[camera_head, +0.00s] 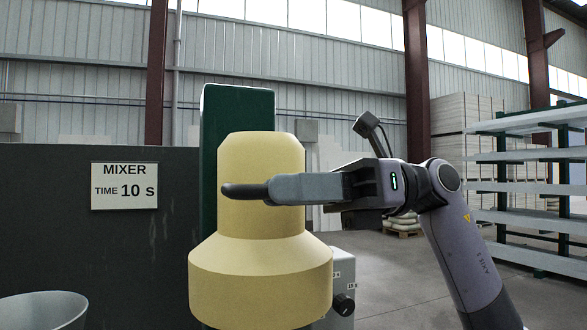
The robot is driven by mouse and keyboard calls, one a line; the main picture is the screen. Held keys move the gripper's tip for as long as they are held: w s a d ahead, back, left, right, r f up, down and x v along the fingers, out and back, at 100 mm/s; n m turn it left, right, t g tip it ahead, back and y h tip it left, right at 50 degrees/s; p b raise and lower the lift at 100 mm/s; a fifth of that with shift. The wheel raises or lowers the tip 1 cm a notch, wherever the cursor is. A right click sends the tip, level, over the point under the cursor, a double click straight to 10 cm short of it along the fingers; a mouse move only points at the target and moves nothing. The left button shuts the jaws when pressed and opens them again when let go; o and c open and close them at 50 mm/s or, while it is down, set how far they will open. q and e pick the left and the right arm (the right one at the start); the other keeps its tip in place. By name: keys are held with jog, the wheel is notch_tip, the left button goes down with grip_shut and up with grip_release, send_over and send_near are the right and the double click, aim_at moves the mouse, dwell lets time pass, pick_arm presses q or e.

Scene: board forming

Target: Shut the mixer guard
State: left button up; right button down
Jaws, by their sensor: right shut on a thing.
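The mixer guard (260,270) is a pale yellow bell-shaped cover with a narrower upper part and a flared lower part. It stands upright in front of a dark green column (238,110). My right gripper (275,189) comes in from the right across the upper part of the guard. Its grey fingers are shut on a dark handle (238,191), whose rounded end sticks out to the left. The fingers hide the rest of the handle. The guard's lower edge runs near the bottom of the picture. My left gripper is not in view.
A dark panel at left bears a mixer sign (124,186) reading time 10 s. A grey bucket rim (45,312) is at lower left. A grey box with a black knob (343,305) stands right of the guard. A shelf rack (530,205) is at far right, with open floor before it.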

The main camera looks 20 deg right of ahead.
aim_at(294, 307)
notch_tip(294, 307, down, 12)
jog(key=b, duration=0.6)
jog(key=shift+r, duration=0.1)
jog(key=shift+f+b, duration=0.5)
jog(key=shift+r, duration=0.2)
jog(key=c, duration=1.1)
grip_release()
jog(key=d, duration=0.7)
jog(key=shift+w, duration=0.15)
jog(key=shift+d, duration=0.15)
